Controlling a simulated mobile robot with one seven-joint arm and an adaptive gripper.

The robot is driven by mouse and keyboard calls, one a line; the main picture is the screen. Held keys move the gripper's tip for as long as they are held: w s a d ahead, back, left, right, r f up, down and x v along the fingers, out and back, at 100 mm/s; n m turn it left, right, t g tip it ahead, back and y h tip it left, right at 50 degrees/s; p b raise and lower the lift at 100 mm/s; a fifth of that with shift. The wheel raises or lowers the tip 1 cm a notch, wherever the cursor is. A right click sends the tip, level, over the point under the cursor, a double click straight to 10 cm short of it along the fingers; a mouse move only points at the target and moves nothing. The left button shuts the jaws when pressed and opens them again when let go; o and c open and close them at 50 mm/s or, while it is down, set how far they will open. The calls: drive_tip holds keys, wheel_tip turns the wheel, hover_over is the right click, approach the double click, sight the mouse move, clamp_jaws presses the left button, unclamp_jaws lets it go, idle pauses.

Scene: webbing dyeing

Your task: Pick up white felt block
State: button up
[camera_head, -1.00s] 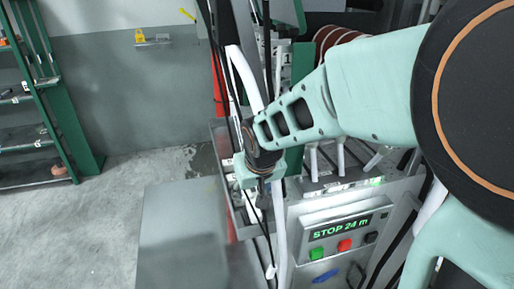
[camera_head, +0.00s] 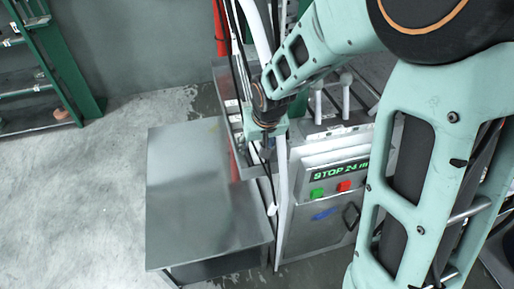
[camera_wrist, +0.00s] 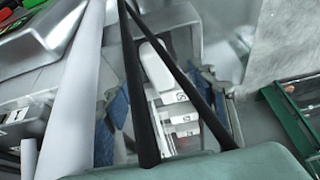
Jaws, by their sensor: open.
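A white, rounded block (camera_wrist: 157,66) shows in the wrist view; it looks like the white felt block, though its material cannot be told. It lies over a narrow tray with several white numbered labels (camera_wrist: 180,118). My gripper (camera_wrist: 160,90) is open, with its blue-padded fingers apart on the left and right of the picture. The block shows between them, with nothing held. Two dark bands cross in front of the view and hide part of the block's surroundings. In the head view my gripper (camera_head: 266,150) points down beside the metal tray (camera_head: 230,115); the block cannot be made out there.
A control box with a green "STOP 24 m" display (camera_head: 338,172) stands right of my gripper. A white strap (camera_head: 281,200) and dark cords hang close by. A bare metal table (camera_head: 200,190) lies left. A green rack (camera_head: 60,70) stands at the far left.

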sight(257, 150)
drive_tip(key=shift+d+x, duration=0.1)
drive_tip(key=shift+x, duration=1.05)
drive_tip(key=shift+d+x, duration=0.15)
drive_tip(key=shift+x, duration=0.95)
drive_tip(key=shift+s, duration=0.1)
drive_tip(key=shift+c, duration=0.3)
drive_tip(key=c, duration=1)
drive_tip(key=shift+a, duration=0.1)
